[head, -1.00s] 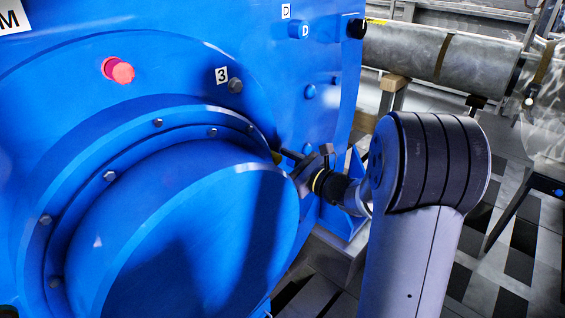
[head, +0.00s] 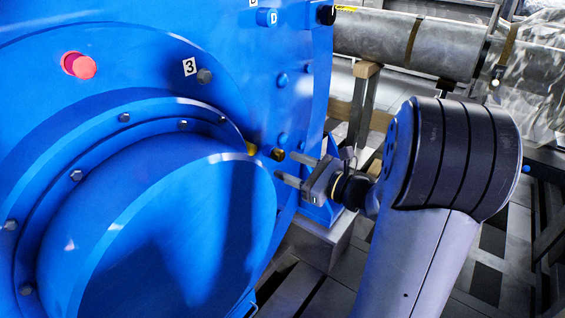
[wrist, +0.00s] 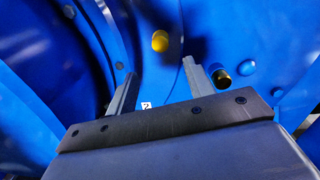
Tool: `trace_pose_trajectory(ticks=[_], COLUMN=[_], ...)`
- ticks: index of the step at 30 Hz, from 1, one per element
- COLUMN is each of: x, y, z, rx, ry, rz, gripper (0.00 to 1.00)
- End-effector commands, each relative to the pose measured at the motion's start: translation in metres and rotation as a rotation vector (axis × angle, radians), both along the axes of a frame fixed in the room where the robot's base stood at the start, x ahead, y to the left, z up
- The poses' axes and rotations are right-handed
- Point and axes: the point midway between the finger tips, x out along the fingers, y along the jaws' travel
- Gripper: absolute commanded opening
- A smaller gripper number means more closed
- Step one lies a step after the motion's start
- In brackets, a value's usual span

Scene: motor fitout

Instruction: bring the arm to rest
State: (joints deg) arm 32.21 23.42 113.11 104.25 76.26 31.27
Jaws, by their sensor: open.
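My gripper (head: 288,168) is open beside the right side of the blue motor housing (head: 150,75). Its two fingers point left toward the housing, with nothing visible between them. In the wrist view my gripper (wrist: 160,68) also shows empty, its fingers spread wide in front of blue surfaces. A yellow plug (wrist: 160,41) lies beyond the gap between the fingertips. A dark plug with a gold end (wrist: 221,75) is just right of the right finger. I cannot tell whether a finger touches the housing.
A red knob (head: 79,65), a label "3" (head: 190,67) and a blue fitting marked D (head: 267,18) are on the housing. A large grey cylinder (head: 400,42) lies behind on wooden supports. Clear plastic sheeting (head: 535,65) hangs at the far right. Dark floor shows below.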

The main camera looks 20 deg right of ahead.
Motion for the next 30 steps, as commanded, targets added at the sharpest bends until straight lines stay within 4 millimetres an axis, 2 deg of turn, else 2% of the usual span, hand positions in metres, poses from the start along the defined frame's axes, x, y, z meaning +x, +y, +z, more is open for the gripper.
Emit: trace_pose_trajectory(ticks=[11, 16, 20, 30], x=[-0.001, 0.005, 0.018, 0.065], y=[-0.001, 0.004, 0.015, 0.052], z=[0.000, 0.000, 0.000, 0.000], rx=[0.000, 0.000, -0.001, 0.000], ry=[0.000, 0.000, -0.001, -0.001], rz=[0.000, 0.002, 0.004, 0.003], gripper=[0.50, 0.50, 0.50, 0.50])
